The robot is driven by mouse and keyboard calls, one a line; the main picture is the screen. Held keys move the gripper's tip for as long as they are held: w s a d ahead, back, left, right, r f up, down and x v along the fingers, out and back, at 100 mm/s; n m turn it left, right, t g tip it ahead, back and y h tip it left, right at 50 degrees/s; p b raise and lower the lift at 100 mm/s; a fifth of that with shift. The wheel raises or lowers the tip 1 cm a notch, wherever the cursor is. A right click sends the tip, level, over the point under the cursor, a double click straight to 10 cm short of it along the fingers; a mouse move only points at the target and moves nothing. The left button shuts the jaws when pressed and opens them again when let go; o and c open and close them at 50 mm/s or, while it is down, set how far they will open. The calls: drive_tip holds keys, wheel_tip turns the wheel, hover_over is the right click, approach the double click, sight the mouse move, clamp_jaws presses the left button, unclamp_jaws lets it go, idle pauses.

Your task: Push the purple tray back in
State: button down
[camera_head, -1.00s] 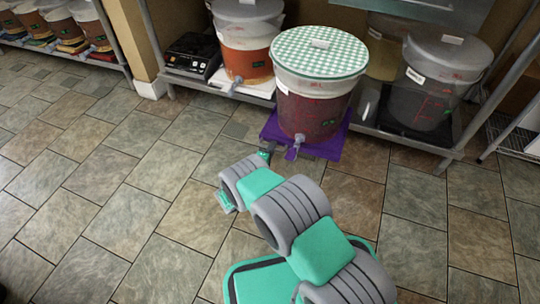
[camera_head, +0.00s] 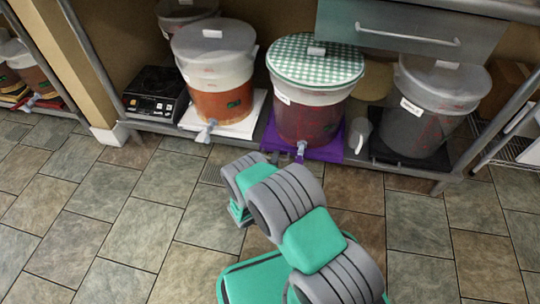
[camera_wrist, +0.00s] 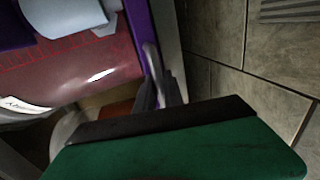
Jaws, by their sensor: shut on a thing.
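My gripper (camera_head: 275,157) is low at the left part of the tray's front, mostly hidden behind my arm. In the wrist view the dark fingers (camera_wrist: 160,92) are shut around a thin grey handle-like loop beside the tray's purple rim (camera_wrist: 142,28). The bucket's pale spigot (camera_wrist: 65,15) is close by.
An orange bucket (camera_head: 218,83) on a white tray (camera_head: 246,120) and a black scale (camera_head: 156,93) are to the left. A grey bucket (camera_head: 424,115) on a dark tray is to the right. A drawer (camera_head: 410,30) hangs above. The tiled floor (camera_head: 110,240) in front is clear.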

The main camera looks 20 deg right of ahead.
drive_tip(key=shift+d, duration=0.1)
idle(0.3)
drive_tip(key=c, duration=1.5)
unclamp_jaws()
drive_tip(key=shift+o, duration=0.2)
drive_tip(key=p+v, duration=0.2)
drive_tip(key=v, duration=0.5)
drive_tip(key=shift+s+a+p, duration=0.25)
drive_tip(key=shift+s+p, duration=0.05)
drive_tip(key=shift+p, duration=0.1)
